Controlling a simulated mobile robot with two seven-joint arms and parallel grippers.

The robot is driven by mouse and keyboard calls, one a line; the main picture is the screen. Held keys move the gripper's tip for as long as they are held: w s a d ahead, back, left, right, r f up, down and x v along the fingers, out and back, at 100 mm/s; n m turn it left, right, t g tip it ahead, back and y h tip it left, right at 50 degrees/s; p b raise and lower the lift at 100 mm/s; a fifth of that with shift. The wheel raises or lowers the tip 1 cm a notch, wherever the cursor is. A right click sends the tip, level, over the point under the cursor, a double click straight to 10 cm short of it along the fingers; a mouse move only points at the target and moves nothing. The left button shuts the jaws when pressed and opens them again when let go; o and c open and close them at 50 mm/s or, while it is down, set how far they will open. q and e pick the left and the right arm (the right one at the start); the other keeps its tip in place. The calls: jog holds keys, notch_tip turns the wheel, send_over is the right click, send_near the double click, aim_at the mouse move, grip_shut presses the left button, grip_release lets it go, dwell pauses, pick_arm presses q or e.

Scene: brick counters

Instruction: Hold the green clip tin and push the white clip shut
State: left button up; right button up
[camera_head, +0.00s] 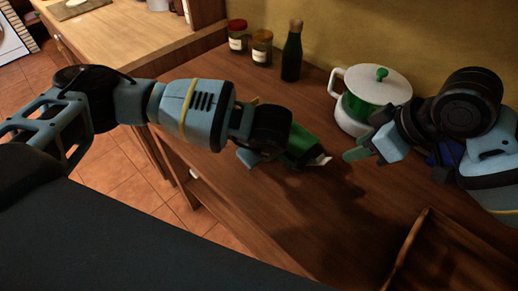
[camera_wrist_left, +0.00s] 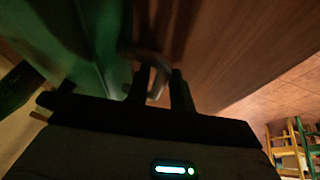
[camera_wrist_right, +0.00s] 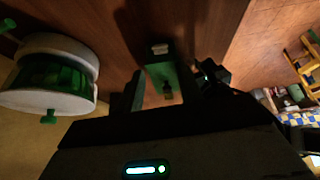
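The green clip tin (camera_head: 301,143) is in the middle of the head view, tilted, with its white clip (camera_head: 321,161) sticking out at the right end. My left gripper (camera_head: 272,143) is at the tin's left end. In the left wrist view a pale curved piece (camera_wrist_left: 157,76) shows between its close fingers, beside the tin's large green side (camera_wrist_left: 70,45); the exact contact is dark. My right gripper (camera_head: 366,147) is open, to the right of the clip and apart from it. In the right wrist view the tin (camera_wrist_right: 164,76) and clip (camera_wrist_right: 160,48) show beyond its spread fingers.
A white and green lidded pot (camera_head: 372,92) stands behind my right gripper. A dark green bottle (camera_head: 292,52) and two jars (camera_head: 262,47) stand along the wall. A wooden tray (camera_head: 440,250) is at the front right. The counter below the tin is clear.

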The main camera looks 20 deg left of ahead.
pick_arm(q)
jog(key=shift+f, duration=0.1)
grip_shut()
pick_arm(e)
jog(key=shift+a, duration=0.1)
jog(key=c, duration=0.4)
jog(key=shift+a+n+h, duration=0.4)
jog(key=shift+a+n, duration=0.1)
jog(key=shift+n, duration=0.5)
grip_shut()
jog(key=shift+w+a+n+g+h, duration=0.3)
jog(key=shift+n+h, duration=0.45)
jog(key=shift+n, duration=0.9)
jog(key=shift+w+a+n+g+h, duration=0.1)
jog(key=shift+a+n+g+h, duration=0.55)
jog(key=shift+n, duration=1.05)
jog(key=shift+w+a+n+g+h, duration=0.2)
jog(key=shift+n+h, duration=0.7)
jog(key=shift+n, duration=0.75)
jog(key=shift+f, duration=4.1)
